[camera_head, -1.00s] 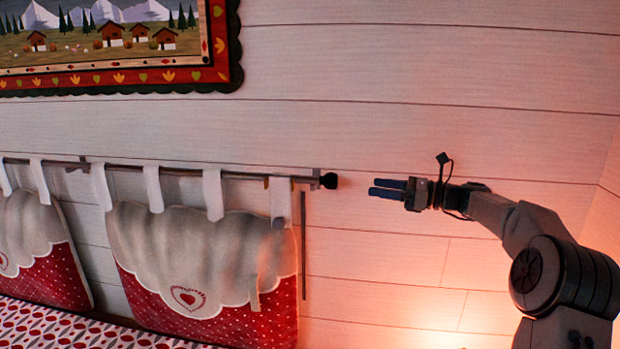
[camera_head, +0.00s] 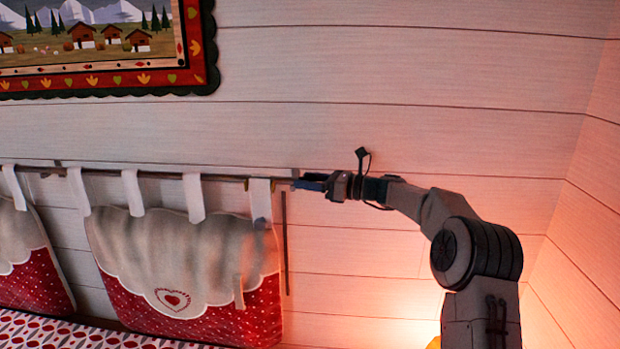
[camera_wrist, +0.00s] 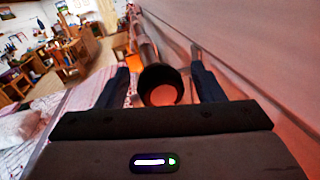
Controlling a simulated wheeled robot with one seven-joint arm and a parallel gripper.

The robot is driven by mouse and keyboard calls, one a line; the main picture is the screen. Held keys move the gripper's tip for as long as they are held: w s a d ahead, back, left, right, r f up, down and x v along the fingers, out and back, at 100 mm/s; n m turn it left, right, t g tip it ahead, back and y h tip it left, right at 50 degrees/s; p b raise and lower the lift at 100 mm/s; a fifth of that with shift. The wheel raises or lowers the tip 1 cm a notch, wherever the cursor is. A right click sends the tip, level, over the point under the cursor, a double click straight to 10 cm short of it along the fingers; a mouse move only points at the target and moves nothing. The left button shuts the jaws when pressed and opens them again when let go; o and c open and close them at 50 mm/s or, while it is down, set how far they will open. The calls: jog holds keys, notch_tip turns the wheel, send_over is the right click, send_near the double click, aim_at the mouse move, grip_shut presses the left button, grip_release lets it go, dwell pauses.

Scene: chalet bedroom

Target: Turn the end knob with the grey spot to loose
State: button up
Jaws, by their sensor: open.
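The end knob (camera_wrist: 162,86) is a dark round cap on the near end of the rod. In the wrist view its face shows a round spot that looks reddish in the warm light. My gripper (camera_head: 308,183) is open at the rod's right end, and in the head view its blue fingers hide the knob. In the wrist view my gripper (camera_wrist: 163,85) has one finger on each side of the knob, with a gap visible on both sides. The rod (camera_head: 110,172) runs left along the wall.
Cushions (camera_head: 190,270) hang by white loops from the rod over the patterned bed (camera_head: 60,330). A framed picture (camera_head: 110,50) hangs above. The plank wall (camera_head: 420,130) is close behind the rod. The wall to the right of my gripper is bare.

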jog(key=shift+a, duration=0.1)
jog(key=c, duration=1)
jog(key=shift+o, duration=0.2)
jog(key=shift+f+b, duration=0.1)
jog(key=shift+b, duration=0.3)
jog(key=n+b, duration=0.3)
jog(key=shift+f+y, duration=0.2)
jog(key=shift+y, duration=0.2)
jog(key=n+b, duration=0.3)
jog(key=n, duration=0.1)
jog(key=shift+y+b, duration=0.3)
jog(key=shift+y, duration=0.1)
jog(key=n+g+b, duration=0.1)
jog(key=n+b, duration=0.1)
jog(key=n, duration=0.2)
jog(key=shift+r, duration=0.1)
jog(key=shift+s+n+g+y+b, duration=0.1)
jog(key=shift+n+g+y+b, duration=0.25)
jog(key=shift+n, duration=0.7)
jog(key=shift+n+g+y+b, duration=0.15)
jog(key=shift+n+g+b, duration=0.2)
jog(key=shift+n, duration=0.7)
